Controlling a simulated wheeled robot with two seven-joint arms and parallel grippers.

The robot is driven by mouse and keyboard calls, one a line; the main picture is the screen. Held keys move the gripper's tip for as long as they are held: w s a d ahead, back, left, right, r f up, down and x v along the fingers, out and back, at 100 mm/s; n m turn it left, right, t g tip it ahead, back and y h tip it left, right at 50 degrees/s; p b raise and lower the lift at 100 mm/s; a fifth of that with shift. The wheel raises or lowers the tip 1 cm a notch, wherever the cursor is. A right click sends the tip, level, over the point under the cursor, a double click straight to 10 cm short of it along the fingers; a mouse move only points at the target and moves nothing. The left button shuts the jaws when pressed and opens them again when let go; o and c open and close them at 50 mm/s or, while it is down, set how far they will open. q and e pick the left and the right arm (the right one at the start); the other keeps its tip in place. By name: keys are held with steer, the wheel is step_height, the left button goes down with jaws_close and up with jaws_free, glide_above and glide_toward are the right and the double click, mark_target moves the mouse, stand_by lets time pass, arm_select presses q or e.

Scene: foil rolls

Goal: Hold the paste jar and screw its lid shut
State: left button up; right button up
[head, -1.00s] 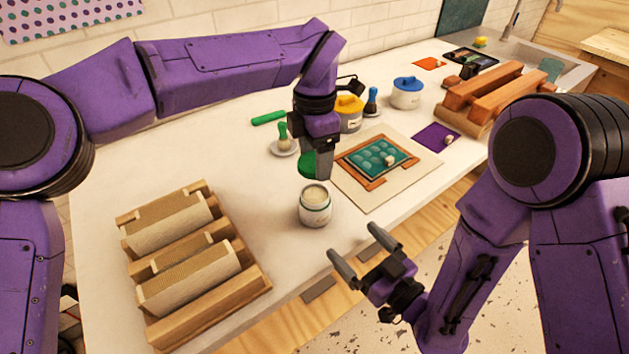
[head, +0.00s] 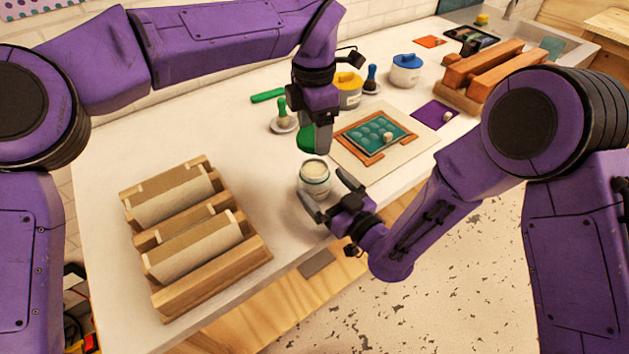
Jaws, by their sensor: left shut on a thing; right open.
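The paste jar (head: 315,181) is an open white jar with a dark band, upright on the counter near its front edge. Pale paste shows at its mouth. My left gripper (head: 322,147) points down just behind and above the jar. It is shut on the green lid (head: 306,138), which is partly hidden by the fingers and held apart from the jar. My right gripper (head: 326,194) is open at the jar's front right, with one finger in front of the jar and the other to its right. I cannot tell whether the fingers touch it.
A wooden rack (head: 210,285) with foil rolls stands at the left. A framed teal panel (head: 374,137) lies on a board behind right. Yellow-lidded (head: 349,91) and blue-lidded (head: 406,71) jars and a green-handled tool (head: 283,117) stand farther back. Bare counter lies between rack and jar.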

arm_select(q)
steer(key=shift+s+r, duration=0.2)
steer(key=shift+s, duration=0.1)
arm_select(e)
steer(key=shift+w+a+r, duration=0.15)
steer(key=shift+w+a, duration=0.05)
steer(key=shift+a, duration=0.1)
steer(key=shift+w+a, duration=0.2)
arm_select(q)
steer(key=shift+w+f, duration=0.25)
steer(key=shift+w, duration=0.1)
arm_select(e)
steer(key=shift+w+f, duration=0.2)
steer(key=shift+w, duration=0.25)
arm_select(q)
steer(key=shift+s+r, duration=0.15)
steer(key=shift+s, duration=0.05)
arm_select(e)
steer(key=shift+s+r, duration=0.1)
steer(key=shift+s, duration=0.1)
steer(key=c, duration=1.5)
arm_select(q)
glide_above(315, 170)
steer(key=shift+f, duration=2.6)
steer(key=shift+f, duration=0.85)
steer(key=shift+f, duration=0.55)
